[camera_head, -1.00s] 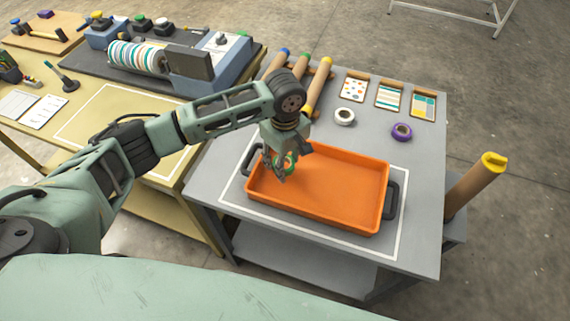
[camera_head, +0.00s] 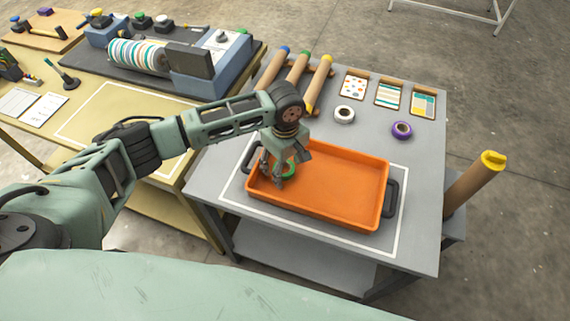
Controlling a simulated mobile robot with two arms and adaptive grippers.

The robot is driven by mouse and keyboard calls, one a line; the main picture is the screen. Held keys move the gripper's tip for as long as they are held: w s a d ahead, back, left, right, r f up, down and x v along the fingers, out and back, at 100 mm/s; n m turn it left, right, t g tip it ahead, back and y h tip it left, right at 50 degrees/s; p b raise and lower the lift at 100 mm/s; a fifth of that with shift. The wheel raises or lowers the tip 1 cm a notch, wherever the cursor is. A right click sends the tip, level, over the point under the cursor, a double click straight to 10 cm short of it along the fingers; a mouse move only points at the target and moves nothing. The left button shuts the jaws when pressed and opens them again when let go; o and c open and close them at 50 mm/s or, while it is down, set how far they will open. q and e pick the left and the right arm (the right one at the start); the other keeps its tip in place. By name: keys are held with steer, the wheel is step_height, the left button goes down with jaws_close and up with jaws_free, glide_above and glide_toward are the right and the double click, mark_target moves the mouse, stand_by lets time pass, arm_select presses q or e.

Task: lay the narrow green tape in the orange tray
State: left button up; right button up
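The narrow green tape (camera_head: 290,169) is a small green ring at the left end of the orange tray (camera_head: 335,210). It appears to lie on the tray floor, partly hidden by my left gripper (camera_head: 271,174). The gripper points down over the tray's left end, its fingers spread, just left of the tape. The fingers look clear of the ring, though a slight touch cannot be ruled out. The tray sits inside a white outline on the grey table. My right gripper is not in view.
A white tape roll (camera_head: 344,115) and a purple tape roll (camera_head: 401,130) lie behind the tray. A yellow-capped roll (camera_head: 474,186) stands at the right edge. Most of the tray is empty.

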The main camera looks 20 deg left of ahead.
mark_target(285, 168)
arm_select(q)
steer(key=shift+r, duration=0.15)
step_height(285, 168, up, 12)
steer(key=shift+b, duration=0.4)
steer(key=shift+s, duration=0.1)
stand_by(0.4)
